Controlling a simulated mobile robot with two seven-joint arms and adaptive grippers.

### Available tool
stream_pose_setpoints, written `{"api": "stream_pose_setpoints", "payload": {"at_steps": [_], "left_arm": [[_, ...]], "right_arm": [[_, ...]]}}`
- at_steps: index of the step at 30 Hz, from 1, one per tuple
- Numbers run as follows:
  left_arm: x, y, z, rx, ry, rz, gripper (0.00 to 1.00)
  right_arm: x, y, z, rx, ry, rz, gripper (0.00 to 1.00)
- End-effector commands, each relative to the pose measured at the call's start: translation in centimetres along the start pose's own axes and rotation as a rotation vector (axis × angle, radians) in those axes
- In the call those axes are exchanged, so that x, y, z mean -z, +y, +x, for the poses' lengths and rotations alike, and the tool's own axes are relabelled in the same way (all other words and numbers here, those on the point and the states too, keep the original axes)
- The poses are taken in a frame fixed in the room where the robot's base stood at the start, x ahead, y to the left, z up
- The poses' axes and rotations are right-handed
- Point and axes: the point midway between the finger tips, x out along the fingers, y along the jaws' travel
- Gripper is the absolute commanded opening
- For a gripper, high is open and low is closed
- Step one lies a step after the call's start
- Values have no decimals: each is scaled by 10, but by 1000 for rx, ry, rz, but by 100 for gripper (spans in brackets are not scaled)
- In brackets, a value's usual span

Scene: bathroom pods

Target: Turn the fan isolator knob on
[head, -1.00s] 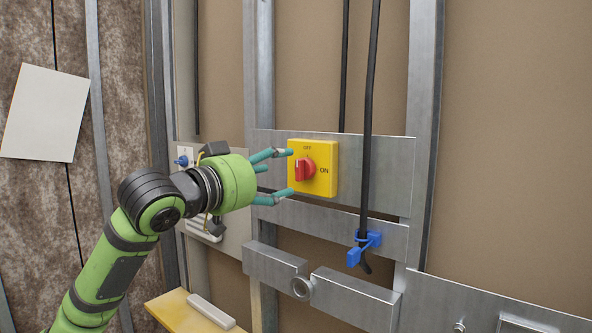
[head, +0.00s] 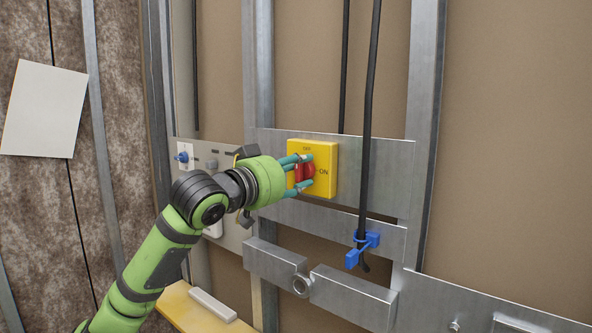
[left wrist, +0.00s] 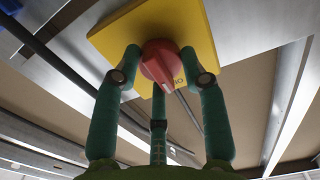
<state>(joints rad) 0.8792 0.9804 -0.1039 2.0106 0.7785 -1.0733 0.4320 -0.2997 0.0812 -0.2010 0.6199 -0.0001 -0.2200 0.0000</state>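The fan isolator is a yellow box (head: 324,153) on a metal plate, with a red knob (head: 308,171) on its face. The lettering OFF shows above the knob and ON to its right. The knob's grip bar looks upright in the head view, not turned toward ON. My left gripper (head: 306,171) has its teal fingers spread around the knob, at the box face. In the left wrist view the red knob (left wrist: 160,62) sits between the fingertips, with small gaps beside it. Firm contact cannot be told. My right gripper is not in view.
A black cable (head: 368,120) hangs just right of the box, with a blue clip (head: 364,248) low on it. A grey panel with a blue switch (head: 182,157) is at left. Metal brackets (head: 345,298) and a yellow ledge (head: 186,310) lie below.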

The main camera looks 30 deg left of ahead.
Motion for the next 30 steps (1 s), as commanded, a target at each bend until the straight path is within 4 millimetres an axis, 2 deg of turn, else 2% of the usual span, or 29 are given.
{"api": "stream_pose_setpoints", "payload": {"at_steps": [8, 14, 30], "left_arm": [[6, -2, -1, 4, 14, 24, 10], [9, -2, -2, 7, 16, 115, 10], [12, 0, -2, 13, 18, 601, 10]], "right_arm": [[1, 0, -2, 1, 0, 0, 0], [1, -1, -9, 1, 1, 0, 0], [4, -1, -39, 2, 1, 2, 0]]}}
